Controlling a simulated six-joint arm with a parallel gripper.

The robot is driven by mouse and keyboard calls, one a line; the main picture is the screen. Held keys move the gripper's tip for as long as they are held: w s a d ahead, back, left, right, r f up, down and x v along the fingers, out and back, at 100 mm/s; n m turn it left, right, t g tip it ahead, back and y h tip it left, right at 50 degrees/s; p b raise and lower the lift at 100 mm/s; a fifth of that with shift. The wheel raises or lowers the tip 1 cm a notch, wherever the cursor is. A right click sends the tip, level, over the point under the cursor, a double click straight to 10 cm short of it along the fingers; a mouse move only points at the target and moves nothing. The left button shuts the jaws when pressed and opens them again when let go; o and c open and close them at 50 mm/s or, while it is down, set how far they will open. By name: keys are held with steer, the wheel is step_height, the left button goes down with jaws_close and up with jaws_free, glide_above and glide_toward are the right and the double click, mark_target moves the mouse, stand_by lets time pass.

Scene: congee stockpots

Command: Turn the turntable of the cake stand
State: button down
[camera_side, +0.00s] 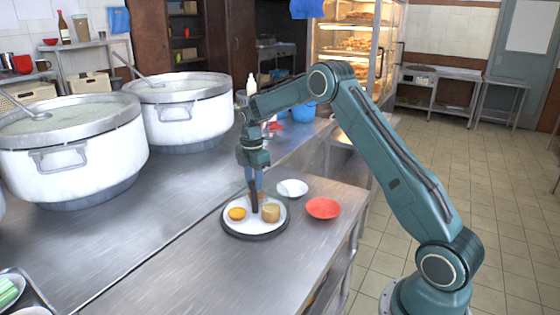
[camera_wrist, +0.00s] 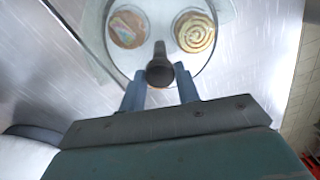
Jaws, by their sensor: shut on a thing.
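The cake stand's white round turntable (camera_side: 254,226) sits on a dark round base on the steel counter. An orange-yellow pastry (camera_side: 237,214) lies on its left and a tan roll (camera_side: 271,213) on its right. In the wrist view they show as a pastry with a pink and green top (camera_wrist: 127,27) and a spiral roll (camera_wrist: 194,32). A dark upright handle (camera_side: 254,200) stands between them; its rounded end (camera_wrist: 160,70) shows in the wrist view. My gripper (camera_side: 254,181) points down over the stand, its blue fingers (camera_wrist: 160,84) shut on the handle. The fingers partly hide it.
A white bowl (camera_side: 292,188) and a red plate (camera_side: 322,208) stand close behind and right of the stand. Two large white stockpots (camera_side: 185,112) with ladles stand on the left. The counter's right edge is close to the red plate.

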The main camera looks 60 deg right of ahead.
steer(key=c, duration=1)
jaws_free()
steer(key=shift+r, duration=0.1)
step_height(320, 180, up, 14)
steer(key=shift+f, duration=0.15)
